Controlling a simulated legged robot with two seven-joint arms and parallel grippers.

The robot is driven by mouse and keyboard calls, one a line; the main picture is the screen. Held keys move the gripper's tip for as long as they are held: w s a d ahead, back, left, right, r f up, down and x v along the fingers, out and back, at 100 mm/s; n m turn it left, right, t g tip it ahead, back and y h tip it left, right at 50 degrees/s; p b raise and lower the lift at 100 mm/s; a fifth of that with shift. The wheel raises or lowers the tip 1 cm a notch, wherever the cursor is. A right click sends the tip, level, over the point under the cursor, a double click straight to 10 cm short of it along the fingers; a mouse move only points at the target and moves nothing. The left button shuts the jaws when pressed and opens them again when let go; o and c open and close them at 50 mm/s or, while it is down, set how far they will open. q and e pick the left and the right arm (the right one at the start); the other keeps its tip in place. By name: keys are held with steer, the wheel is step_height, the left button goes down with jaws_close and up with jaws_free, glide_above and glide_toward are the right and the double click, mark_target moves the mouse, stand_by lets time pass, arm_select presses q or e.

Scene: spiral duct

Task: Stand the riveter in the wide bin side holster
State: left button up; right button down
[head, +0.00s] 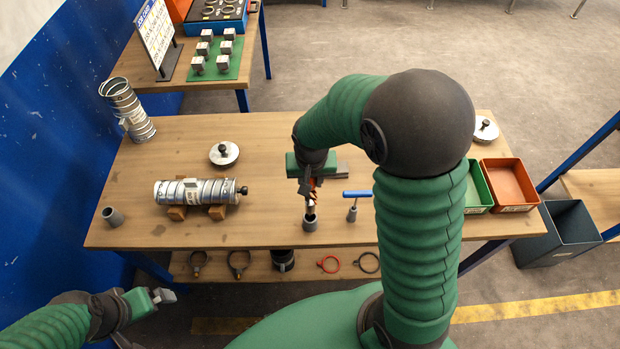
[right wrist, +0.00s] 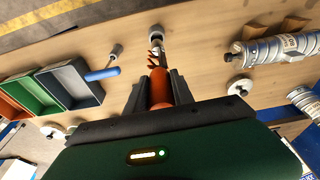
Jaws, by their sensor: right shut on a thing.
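The riveter (head: 314,195), with orange handles, is held in my right gripper (head: 310,182), nose downward. In the right wrist view its orange grip (right wrist: 160,88) sits between the two dark fingers (right wrist: 158,92). A grey cylindrical holster (head: 310,223) stands upright under the riveter, near the table's front edge. The riveter's nose is at the holster's mouth; I cannot tell how far inside it is. The holster shows partly behind the tool in the right wrist view (right wrist: 157,30). Another grey cylinder (head: 112,216) stands at the table's left front. My left gripper (head: 160,297) is low at left, off the table.
A blue T-handled tool (head: 356,194) stands just right of the holster. A spiral duct (head: 185,192) lies on wooden blocks to the left. Green (head: 478,190) and orange (head: 509,186) bins are at right. A lidded disc (head: 224,153) lies behind.

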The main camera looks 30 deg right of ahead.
steer(key=shift+s+a+b+x, duration=0.1)
steer(key=shift+s+b+x, duration=0.1)
steer(key=shift+b+x, duration=0.8)
steer(key=shift+s+a+b+x, duration=0.2)
steer(key=shift+b+x, duration=0.55)
steer(key=shift+x, duration=0.55)
steer(key=shift+s+a+b+x, duration=0.1)
steer(key=shift+s+b+x, duration=0.1)
steer(key=shift+b+x, duration=0.8)
steer(key=c, duration=1)
jaws_free()
steer(key=shift+f, duration=0.2)
steer(key=v, duration=1.6)
steer(key=shift+r+b, duration=0.35)
steer(key=shift+b, duration=0.05)
